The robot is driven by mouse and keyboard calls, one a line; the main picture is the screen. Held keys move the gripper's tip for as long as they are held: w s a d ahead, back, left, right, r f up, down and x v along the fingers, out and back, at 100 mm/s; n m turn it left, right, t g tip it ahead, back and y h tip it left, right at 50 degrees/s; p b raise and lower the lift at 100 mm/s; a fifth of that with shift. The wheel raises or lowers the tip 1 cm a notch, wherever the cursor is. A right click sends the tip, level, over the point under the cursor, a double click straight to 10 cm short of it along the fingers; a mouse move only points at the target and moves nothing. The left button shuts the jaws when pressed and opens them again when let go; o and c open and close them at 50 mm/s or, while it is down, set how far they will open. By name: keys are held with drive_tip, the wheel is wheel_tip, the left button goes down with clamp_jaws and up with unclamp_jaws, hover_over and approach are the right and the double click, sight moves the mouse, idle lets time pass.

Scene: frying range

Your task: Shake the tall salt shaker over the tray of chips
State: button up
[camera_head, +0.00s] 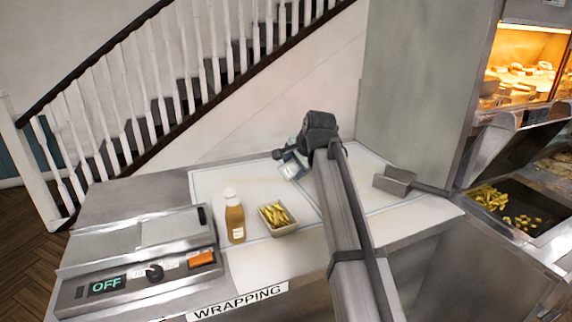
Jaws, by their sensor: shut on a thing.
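My gripper (294,154) is at the back of the white wrapping counter, with my arm reaching over it from the front. It is shut on a tilted pale container with a bluish label, the salt shaker (292,168), partly hidden by the gripper. The small tray of chips (284,230) stands on the counter, in front and to the left of the gripper. The shaker is not above the tray in this view. Whether the shaker touches the counter, I cannot tell.
A brown bottle with a white cap (236,218) stands just left of the tray. A wrapping machine (140,250) is at the left. A metal scoop (396,180) lies at the right, near the fryer bay with loose chips (488,197). The counter's back left is clear.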

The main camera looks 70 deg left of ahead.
drive_tip(key=w+n+t, duration=0.1)
drive_tip(key=w+d+n+t+y, duration=0.1)
drive_tip(key=n, duration=0.1)
drive_tip(key=w+f+n+t, duration=0.1)
drive_tip(key=shift+w+d+n+y, duration=0.3)
drive_tip(key=shift+w+n, duration=0.1)
drive_tip(key=shift+w+d+f+n+t+y, duration=0.1)
drive_tip(key=shift+w+d+n+t+y, duration=0.1)
drive_tip(key=shift+w+n+t+y, duration=0.65)
drive_tip(key=shift+w+d+f+n+t+y, duration=0.15)
drive_tip(key=shift+w+n+y, duration=0.3)
drive_tip(key=shift+w+n, duration=0.75)
drive_tip(key=shift+s+d+r+n, duration=0.1)
drive_tip(key=shift+s+n, duration=0.2)
drive_tip(key=shift+n, duration=0.05)
